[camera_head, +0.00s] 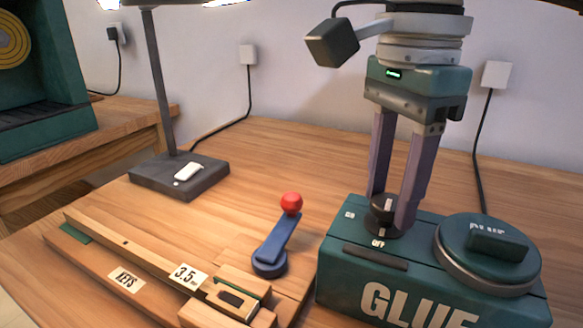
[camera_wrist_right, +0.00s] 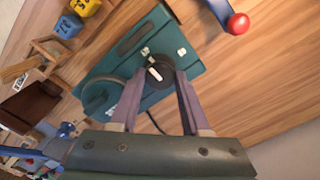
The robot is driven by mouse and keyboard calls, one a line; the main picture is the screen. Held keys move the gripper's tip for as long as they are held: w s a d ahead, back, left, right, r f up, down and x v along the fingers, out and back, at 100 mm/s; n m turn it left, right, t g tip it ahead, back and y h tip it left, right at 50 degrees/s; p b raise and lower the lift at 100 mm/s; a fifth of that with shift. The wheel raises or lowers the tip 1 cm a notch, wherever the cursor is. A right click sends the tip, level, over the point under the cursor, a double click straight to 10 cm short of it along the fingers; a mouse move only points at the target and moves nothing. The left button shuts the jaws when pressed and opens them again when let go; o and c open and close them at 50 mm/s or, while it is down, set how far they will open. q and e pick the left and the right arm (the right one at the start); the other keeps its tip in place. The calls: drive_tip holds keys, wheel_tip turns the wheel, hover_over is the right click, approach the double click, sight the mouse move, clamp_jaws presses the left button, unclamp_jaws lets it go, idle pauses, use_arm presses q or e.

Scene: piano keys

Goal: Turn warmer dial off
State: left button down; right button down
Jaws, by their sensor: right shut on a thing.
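The glue warmer (camera_head: 345,275) is a green box with "GLUE" on its front, at the right of the head view. Its black dial (camera_head: 383,216) sits on top, with ON marked at the left and OFF at the front. The dial's white mark appears to point toward OFF. My right gripper (camera_head: 390,215) reaches down from above, with its two purple-grey fingers on either side of the dial, shut on it. In the right wrist view the dial (camera_wrist_right: 160,72) shows between the fingertips, on the green warmer top (camera_wrist_right: 125,65). My left gripper is out of view.
A round glue lid (camera_head: 487,250) sits on the warmer's right side. A blue lever with a red ball (camera_head: 291,203) stands left of the warmer. A wooden key jig (camera_head: 150,270) lies at front left, and a lamp base (camera_head: 180,177) behind it. The table behind the warmer is clear.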

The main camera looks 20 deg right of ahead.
sight(389, 201)
idle(0.4)
drive_tip(key=shift+c, duration=1.8)
unclamp_jaws()
wheel_tip(389, 201, up, 10)
drive_tip(key=p, duration=0.1)
